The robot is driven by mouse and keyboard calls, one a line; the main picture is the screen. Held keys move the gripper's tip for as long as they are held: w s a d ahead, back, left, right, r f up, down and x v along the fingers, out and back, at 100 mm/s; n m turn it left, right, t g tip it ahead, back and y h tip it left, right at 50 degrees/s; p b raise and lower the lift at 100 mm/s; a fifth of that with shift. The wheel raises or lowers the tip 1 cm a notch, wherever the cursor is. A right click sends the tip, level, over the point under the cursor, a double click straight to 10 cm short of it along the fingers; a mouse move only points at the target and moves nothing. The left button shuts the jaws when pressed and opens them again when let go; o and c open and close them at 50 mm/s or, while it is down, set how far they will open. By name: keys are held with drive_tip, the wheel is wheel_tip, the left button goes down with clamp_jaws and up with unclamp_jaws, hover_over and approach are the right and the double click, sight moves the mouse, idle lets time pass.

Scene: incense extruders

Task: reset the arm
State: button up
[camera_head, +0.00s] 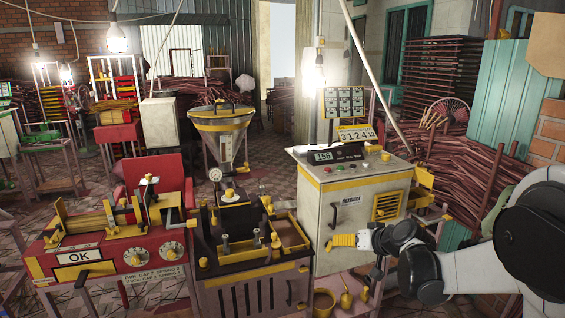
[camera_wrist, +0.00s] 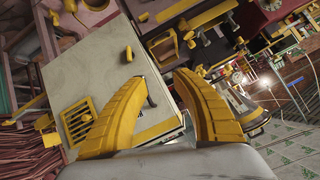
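My gripper (camera_head: 334,240) has yellow fingers and points left in the head view, in front of the lower part of the pale control cabinet (camera_head: 318,215). In the wrist view my gripper (camera_wrist: 160,78) shows its two curved yellow fingers apart, with nothing held between them. The cabinet (camera_wrist: 85,65) appears turned on its side behind the left finger. My white and black arm reaches in from the right edge of the head view. Whether the fingers touch the cabinet cannot be told.
A dark extruder bench with a hopper (camera_head: 222,135) stands left of the cabinet. A red machine (camera_head: 110,245) marked OK is further left. A yellow bucket (camera_head: 323,302) sits low below my gripper. Bundles of sticks (camera_head: 465,175) lie behind my arm at the right.

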drive_tip(key=s+a+r+g+h, duration=0.1)
drive_tip(key=s+r+h, duration=0.15)
drive_tip(key=s, duration=0.95)
drive_tip(key=s+a+r+g+h, duration=0.1)
drive_tip(key=s+r, duration=0.3)
drive_tip(key=s, duration=0.8)
drive_tip(key=s+d+f+m+g+h, duration=0.1)
drive_tip(key=s+d+f, duration=0.1)
drive_tip(key=s, duration=0.9)
drive_tip(key=shift+f, duration=0.3)
drive_tip(key=shift+h, duration=0.25)
